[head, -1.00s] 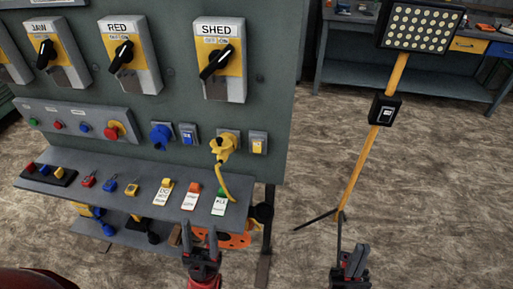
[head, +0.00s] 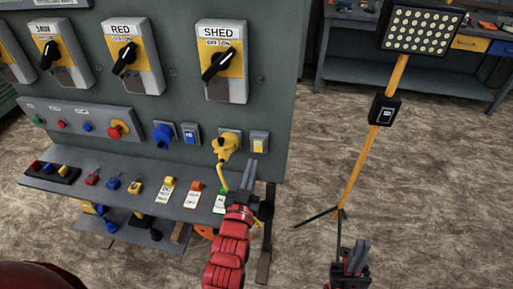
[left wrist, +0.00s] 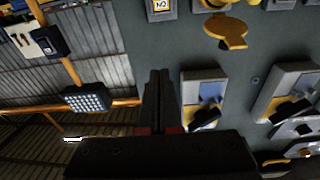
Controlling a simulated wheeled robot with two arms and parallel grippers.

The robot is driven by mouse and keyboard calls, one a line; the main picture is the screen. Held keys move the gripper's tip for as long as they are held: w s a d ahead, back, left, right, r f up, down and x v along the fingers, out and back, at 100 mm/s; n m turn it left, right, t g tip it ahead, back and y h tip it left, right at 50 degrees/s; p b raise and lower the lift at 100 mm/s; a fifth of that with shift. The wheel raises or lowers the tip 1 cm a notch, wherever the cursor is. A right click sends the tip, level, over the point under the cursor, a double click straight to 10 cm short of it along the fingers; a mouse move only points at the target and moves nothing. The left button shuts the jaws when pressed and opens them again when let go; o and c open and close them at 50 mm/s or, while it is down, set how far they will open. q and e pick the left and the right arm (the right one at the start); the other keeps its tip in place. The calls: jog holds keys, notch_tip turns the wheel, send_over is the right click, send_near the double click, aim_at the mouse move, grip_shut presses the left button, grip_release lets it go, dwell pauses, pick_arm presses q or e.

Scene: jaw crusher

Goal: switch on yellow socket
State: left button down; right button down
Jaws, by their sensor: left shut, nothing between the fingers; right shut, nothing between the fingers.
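The yellow socket (head: 227,146) is on the grey panel, with a yellow plug and cable at it. A small switch with a yellow rocker (head: 259,145) sits just to its right. My left gripper (head: 252,176) is shut and empty, pointing up just below that switch; whether it touches cannot be told. In the left wrist view the left gripper (left wrist: 160,100) shows its fingers together, with the yellow socket lid (left wrist: 226,30) and a switch (left wrist: 160,7) near the top edge. My right gripper (head: 357,256) is shut and empty at the lower right, away from the panel.
A blue socket (head: 162,136) and blue switch (head: 189,134) are left of the yellow socket. The SHED rotary switch (head: 221,65) is above. A shelf (head: 75,166) with padlocks and tags juts out below. A floor lamp on a yellow pole (head: 395,82) stands right.

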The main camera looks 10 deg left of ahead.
pick_arm(q)
jog(key=shift+s+a+f+n+g, duration=0.1)
jog(key=shift+s+a+f+g, duration=0.05)
jog(key=shift+f+g, duration=0.45)
jog(key=shift+s+a+f+n+g, duration=0.1)
jog(key=shift+a+f+g, duration=0.05)
jog(key=shift+f+g, duration=0.4)
jog(key=shift+s+a+f+n+g, duration=0.15)
jog(key=shift+f+g, duration=0.3)
jog(key=shift+f, duration=0.25)
jog(key=p, duration=0.4)
send_near(258, 143)
jog(key=w, duration=0.5)
jog(key=shift+w+d+f, duration=0.2)
jog(key=shift+d+f, duration=0.05)
jog(key=shift+f, duration=0.05)
jog(key=shift+w+f, duration=0.3)
jog(key=shift+w, duration=0.35)
jog(key=shift+w+r, duration=0.15)
jog(key=shift+w, duration=0.05)
